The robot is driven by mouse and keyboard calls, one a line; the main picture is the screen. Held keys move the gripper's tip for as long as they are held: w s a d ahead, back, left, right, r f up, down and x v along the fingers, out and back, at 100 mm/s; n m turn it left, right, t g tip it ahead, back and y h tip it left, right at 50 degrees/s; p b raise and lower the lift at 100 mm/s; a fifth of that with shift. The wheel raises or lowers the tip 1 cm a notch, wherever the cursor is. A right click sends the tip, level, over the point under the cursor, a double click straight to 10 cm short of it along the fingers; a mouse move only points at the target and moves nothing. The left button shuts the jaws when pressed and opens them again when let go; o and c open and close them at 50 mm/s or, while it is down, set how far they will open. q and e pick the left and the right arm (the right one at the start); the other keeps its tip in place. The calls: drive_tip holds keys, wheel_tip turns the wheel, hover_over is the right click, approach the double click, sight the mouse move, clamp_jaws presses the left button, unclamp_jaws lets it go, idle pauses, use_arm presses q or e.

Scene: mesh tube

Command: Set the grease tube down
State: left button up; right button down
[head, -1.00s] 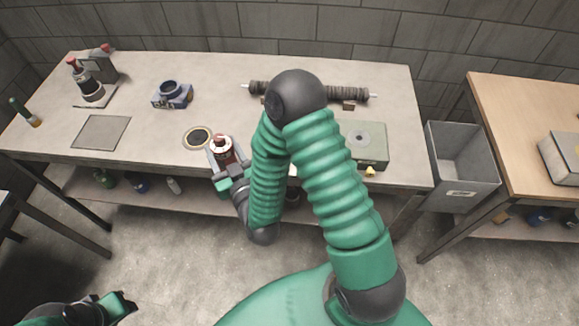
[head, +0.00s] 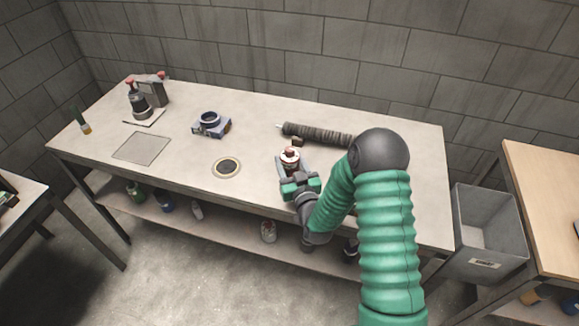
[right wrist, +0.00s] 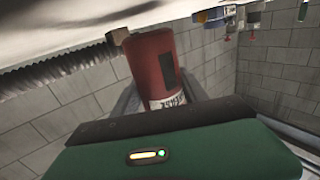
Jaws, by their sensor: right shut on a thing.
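The grease tube (head: 290,157) is red with a white part at its top in the head view. In the right wrist view the red tube (right wrist: 153,62) sits between the fingers, with a dark patch and a white printed label. Whether its base touches the bench is hidden. My left gripper is out of view.
The workbench (head: 190,165) holds a grey square plate (head: 142,148), a blue-grey fixture (head: 211,124) and a dark mesh tube (head: 318,134) behind my gripper. A grey bin (head: 488,235) stands at the right. The bench between the round pad and my gripper is clear.

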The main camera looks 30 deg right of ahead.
drive_tip(key=shift+a+f, duration=0.15)
drive_tip(key=shift+f, duration=0.95)
drive_tip(key=c, duration=0.6)
unclamp_jaws()
drive_tip(key=shift+r, duration=0.2)
drive_tip(key=v, duration=1.2)
